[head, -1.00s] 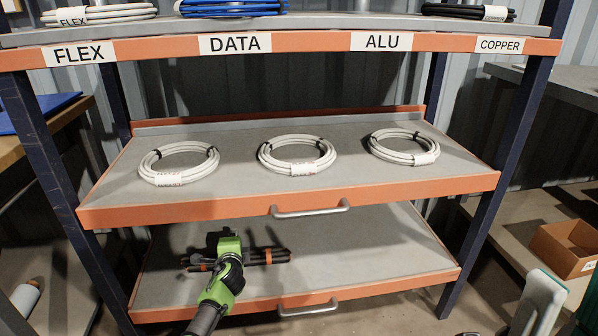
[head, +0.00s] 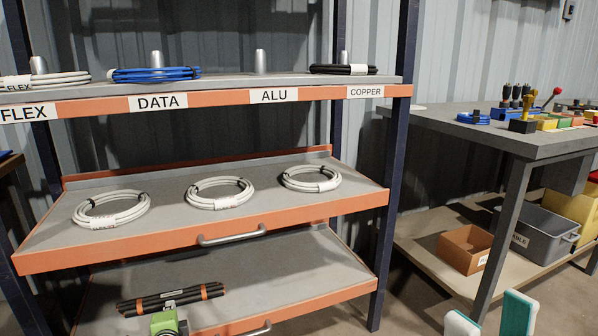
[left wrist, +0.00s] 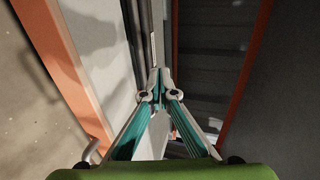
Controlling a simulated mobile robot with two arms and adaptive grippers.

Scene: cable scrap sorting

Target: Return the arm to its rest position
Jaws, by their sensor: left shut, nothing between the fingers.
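My left gripper shows as a green body (head: 166,322) at the bottom of the head view, at the front of the lower shelf (head: 300,262). Its fingers are mostly hidden there. In the left wrist view, the white and teal fingers (left wrist: 159,88) meet at the tips, shut and empty. A bundle of black cable with orange bands (head: 172,299) lies on the lower shelf, just beyond the gripper in the head view. Two white and teal fingers of my right gripper (head: 490,318) stand apart at the bottom right, open with nothing seen between them.
White cable coils (head: 220,193) lie on the middle shelf, whose orange edge carries a metal handle (head: 232,235). The top shelf has labels and blue coils (head: 155,74). At right stands a grey workbench (head: 500,134) with a cardboard box (head: 466,248) and grey bin (head: 545,232) below.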

